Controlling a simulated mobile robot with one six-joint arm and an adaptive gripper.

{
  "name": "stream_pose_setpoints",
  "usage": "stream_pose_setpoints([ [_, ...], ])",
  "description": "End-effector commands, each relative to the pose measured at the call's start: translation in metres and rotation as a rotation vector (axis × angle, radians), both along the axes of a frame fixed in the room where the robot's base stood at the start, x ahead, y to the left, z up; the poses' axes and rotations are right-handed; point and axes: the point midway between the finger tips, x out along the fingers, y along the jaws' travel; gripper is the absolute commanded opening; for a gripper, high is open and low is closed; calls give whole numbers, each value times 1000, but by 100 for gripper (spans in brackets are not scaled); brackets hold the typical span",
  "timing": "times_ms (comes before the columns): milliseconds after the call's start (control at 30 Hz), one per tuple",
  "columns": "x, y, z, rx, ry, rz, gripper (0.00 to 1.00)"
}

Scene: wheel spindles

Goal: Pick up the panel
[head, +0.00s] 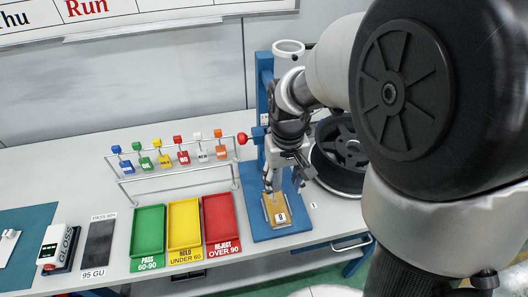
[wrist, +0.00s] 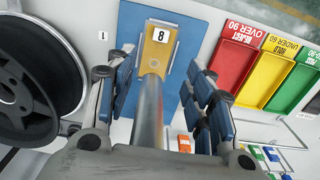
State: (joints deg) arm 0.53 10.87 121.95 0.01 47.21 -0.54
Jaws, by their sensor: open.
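The panel (head: 283,221) is a small tan-yellow plate with a white label marked 8. It lies on the blue base of the test stand, and it also shows at the top middle of the wrist view (wrist: 153,60). A grey cylindrical post (wrist: 149,112) stands in front of it in the wrist view; I cannot tell whether it is fixed to the panel. My gripper (head: 284,182) is over the panel in the head view. In the wrist view my gripper (wrist: 163,80) is open, its blue-padded fingers apart on either side of the post. Part of the panel is hidden by the post.
Green (head: 148,233), yellow (head: 184,226) and red (head: 220,220) trays lie left of the blue base (head: 258,222). A rail with several coloured tags (head: 165,160) stands behind them. A dark spoked wheel (head: 345,150) lies right of the stand.

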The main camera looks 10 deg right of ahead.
Motion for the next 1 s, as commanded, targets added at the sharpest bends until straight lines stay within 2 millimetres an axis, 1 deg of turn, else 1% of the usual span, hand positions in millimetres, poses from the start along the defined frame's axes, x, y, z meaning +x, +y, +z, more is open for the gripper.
stream_pose_setpoints([
  [33, -1, 0, -16, 0, 4, 0, 48],
  [100, -1, 0, -32, 0, 5, 0, 48],
  [200, -2, 0, -55, 0, 5, 0, 48],
  [333, -1, 0, -80, 0, 4, 0, 48],
  [467, -1, 0, -94, 0, 2, 0, 48],
  [667, -1, 0, -102, 0, 0, 0, 48],
  [733, -1, 0, -109, 0, 1, 0, 48],
  [900, -3, 1, -137, 0, 3, 0, 48],
  [1000, -3, 1, -149, 0, 3, 0, 48],
])
